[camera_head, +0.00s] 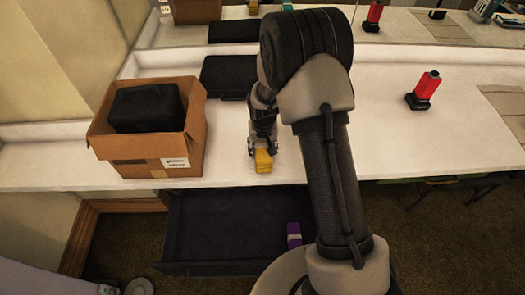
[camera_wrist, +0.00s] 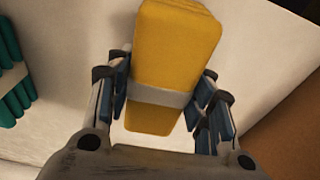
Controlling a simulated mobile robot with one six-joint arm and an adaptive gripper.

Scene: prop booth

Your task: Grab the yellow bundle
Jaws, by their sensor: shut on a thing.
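The yellow bundle (camera_head: 263,161) is at the front part of the white counter, just right of the cardboard box. In the wrist view the yellow bundle (camera_wrist: 172,50) has a pale band around it and sits between the finger pads. My gripper (camera_head: 263,147) points down at it, with its fingers on both sides. In the wrist view my gripper (camera_wrist: 160,95) is shut on the bundle around its banded part. I cannot tell whether the bundle touches the counter or is slightly raised.
A cardboard box (camera_head: 190,140) with a black case (camera_head: 147,108) stands left. An open drawer (camera_head: 220,225) below holds a purple bundle (camera_head: 293,235). A red and black tool (camera_head: 424,90) stands right on the counter (camera_head: 385,120). A teal object (camera_wrist: 12,75) shows in the wrist view.

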